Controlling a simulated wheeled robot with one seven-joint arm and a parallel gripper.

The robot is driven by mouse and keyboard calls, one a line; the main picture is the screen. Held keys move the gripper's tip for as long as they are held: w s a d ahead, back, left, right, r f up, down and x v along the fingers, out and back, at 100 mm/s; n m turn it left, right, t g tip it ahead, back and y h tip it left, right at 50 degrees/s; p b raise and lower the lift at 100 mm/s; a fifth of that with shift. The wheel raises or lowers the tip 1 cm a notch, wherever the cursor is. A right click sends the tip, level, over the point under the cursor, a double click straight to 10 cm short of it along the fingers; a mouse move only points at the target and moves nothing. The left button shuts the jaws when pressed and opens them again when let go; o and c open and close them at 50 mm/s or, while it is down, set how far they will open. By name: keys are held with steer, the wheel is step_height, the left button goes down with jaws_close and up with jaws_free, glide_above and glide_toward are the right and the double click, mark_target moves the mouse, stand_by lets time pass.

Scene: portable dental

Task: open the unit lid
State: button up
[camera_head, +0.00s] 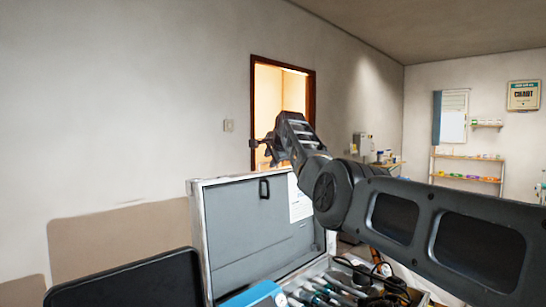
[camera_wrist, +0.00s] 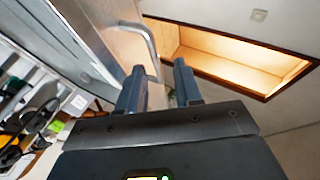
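The unit lid (camera_head: 245,225) stands raised, roughly upright, at the back of the open unit case, with its grey inner face and a dark handle (camera_head: 264,188) towards me. The case interior with handpieces and hoses (camera_head: 330,290) shows below it. My gripper (camera_head: 256,154) is above the lid's top edge, apart from it in the head view. In the wrist view my gripper's two fingers (camera_wrist: 162,82) are spread with nothing between them. A curved metal handle (camera_wrist: 149,42) shows beyond the fingertips; whether a finger touches it I cannot tell.
A black panel (camera_head: 130,283) stands at the front left. A blue item (camera_head: 255,294) lies at the case's front. A wall and a lit doorway (camera_head: 268,100) are behind the lid. Shelves (camera_head: 468,168) stand far right.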

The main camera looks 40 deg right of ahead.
steer(key=shift+s, duration=0.1)
steer(key=shift+s+a+r+b, duration=0.25)
steer(key=shift+s+a+b, duration=0.05)
steer(key=shift+s+b, duration=0.15)
steer(key=b+v, duration=0.2)
steer(key=v, duration=0.4)
steer(key=shift+r, duration=0.3)
steer(key=shift+s, duration=0.15)
